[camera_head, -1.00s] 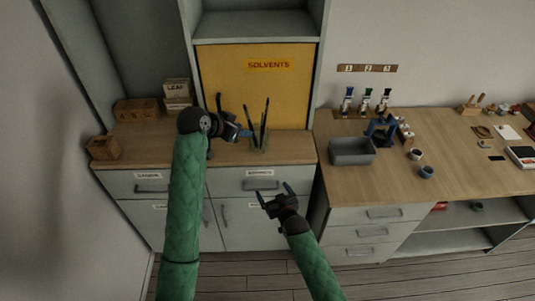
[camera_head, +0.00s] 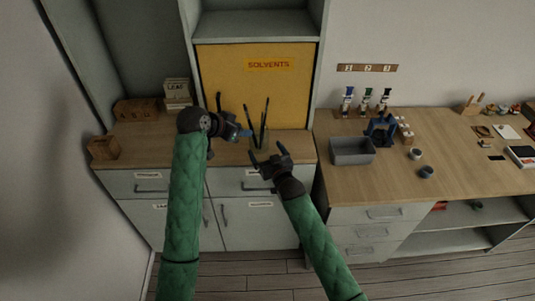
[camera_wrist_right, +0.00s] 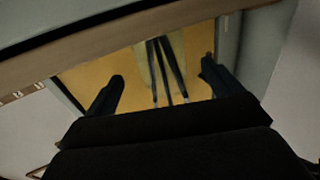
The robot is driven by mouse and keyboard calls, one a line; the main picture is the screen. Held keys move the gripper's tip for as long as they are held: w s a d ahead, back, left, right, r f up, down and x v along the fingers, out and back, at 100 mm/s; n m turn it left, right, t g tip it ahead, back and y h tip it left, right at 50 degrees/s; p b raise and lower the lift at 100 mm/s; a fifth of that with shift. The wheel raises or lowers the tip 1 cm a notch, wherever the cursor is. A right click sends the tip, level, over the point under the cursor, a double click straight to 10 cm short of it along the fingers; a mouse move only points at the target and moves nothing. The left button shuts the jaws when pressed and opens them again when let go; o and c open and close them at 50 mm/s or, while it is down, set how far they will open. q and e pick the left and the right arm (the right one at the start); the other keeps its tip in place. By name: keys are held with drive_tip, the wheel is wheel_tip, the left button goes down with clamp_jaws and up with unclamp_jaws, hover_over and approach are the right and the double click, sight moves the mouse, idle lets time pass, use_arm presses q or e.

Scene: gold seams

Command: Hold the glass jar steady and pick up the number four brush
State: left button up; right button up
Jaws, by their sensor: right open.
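The glass jar (camera_head: 260,143) stands upright on the wooden counter in front of the yellow solvents panel, with several thin dark brushes (camera_head: 263,117) rising from it. No brush number is readable. My left gripper (camera_head: 246,133) is at the jar's left side; whether its fingers touch or grip the glass is unclear. My right gripper (camera_head: 268,153) is open and empty, just in front of the jar and slightly right. In the right wrist view the brushes (camera_wrist_right: 165,70) appear between its open fingers, beyond them.
A grey bin (camera_head: 352,151), a blue stand (camera_head: 381,130) and small cups (camera_head: 426,172) are on the right counter. Wooden boxes (camera_head: 136,109) stand at the left. The counter's front edge lies below my right gripper.

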sight(259, 139)
drive_tip(key=shift+x, duration=3.6)
